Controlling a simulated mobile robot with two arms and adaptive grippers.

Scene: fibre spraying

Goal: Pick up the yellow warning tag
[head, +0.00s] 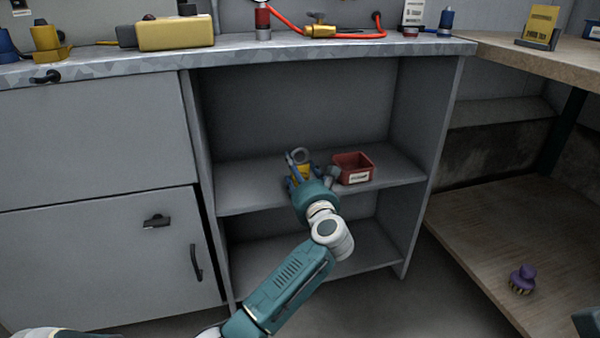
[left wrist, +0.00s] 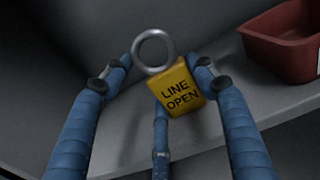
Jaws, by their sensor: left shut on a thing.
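The yellow warning tag (left wrist: 178,92) reads "LINE OPEN" and has a grey metal ring at its top. In the head view the tag (head: 303,172) is at the middle shelf of the grey cabinet, mostly hidden by my gripper. My left gripper (head: 300,166) is shut on the tag. In the left wrist view its blue fingers stand around the tag on several sides. I cannot tell whether the tag touches the shelf.
A red bin (head: 353,167) stands on the shelf (head: 250,192) just right of my left gripper. The cabinet walls enclose both sides, and the worktop (head: 240,56) lies above. A purple brush (head: 522,279) sits on the low wooden shelf at right.

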